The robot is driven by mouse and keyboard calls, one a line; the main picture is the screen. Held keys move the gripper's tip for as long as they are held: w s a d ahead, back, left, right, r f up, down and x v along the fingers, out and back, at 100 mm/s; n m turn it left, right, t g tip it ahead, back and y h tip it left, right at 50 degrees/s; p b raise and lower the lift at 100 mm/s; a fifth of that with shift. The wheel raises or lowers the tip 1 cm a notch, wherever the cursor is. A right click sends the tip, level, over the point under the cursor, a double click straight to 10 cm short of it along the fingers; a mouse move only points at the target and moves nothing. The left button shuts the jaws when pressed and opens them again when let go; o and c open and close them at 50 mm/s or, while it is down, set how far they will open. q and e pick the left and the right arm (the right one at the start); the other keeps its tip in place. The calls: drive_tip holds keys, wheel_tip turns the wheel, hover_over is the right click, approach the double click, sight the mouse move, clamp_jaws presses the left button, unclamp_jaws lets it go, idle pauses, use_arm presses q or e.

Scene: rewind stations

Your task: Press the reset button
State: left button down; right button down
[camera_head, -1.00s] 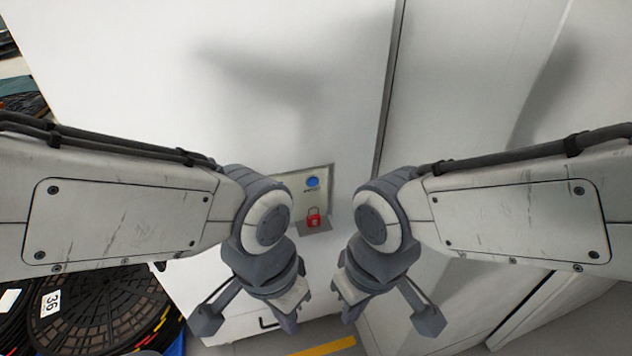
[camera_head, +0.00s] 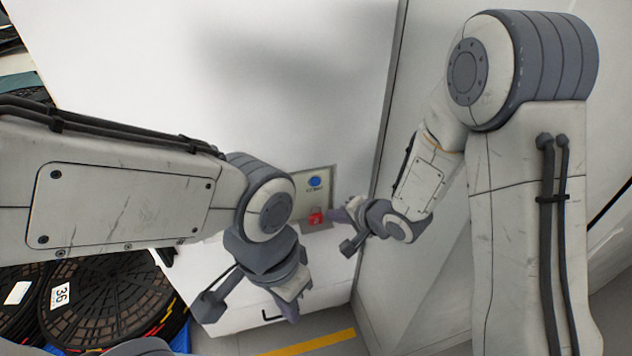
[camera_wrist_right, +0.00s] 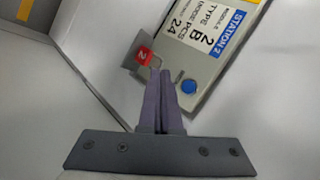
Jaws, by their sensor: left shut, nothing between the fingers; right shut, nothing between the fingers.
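A round blue button (camera_head: 315,181) sits on a small beige panel (camera_head: 300,184) on the white cabinet front. The button also shows in the right wrist view (camera_wrist_right: 189,87), to the right of my fingers. My right gripper (camera_head: 338,213) is shut and empty, close to the padlock and below right of the button. Its fingertips (camera_wrist_right: 157,72) appear near the padlock; contact cannot be told. My left gripper (camera_head: 293,308) is shut and empty, lower down before the cabinet.
A white label (camera_wrist_right: 200,35) reads "STATION 2". Black reels (camera_head: 110,300) stand at left. A pale wall (camera_head: 430,50) is at right. A yellow stripe (camera_head: 315,342) marks the floor.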

sight(315, 182)
drive_tip(key=w+a+p, duration=0.2)
drive_tip(key=w, duration=0.6)
drive_tip(key=shift+w+a, duration=0.2)
drive_tip(key=shift+a, duration=0.2)
drive_tip(key=shift+p, duration=0.3)
idle(1.6)
drive_tip(key=shift+w+a+p, duration=0.15)
drive_tip(key=shift+w+p, duration=0.25)
drive_tip(key=shift+p, duration=0.1)
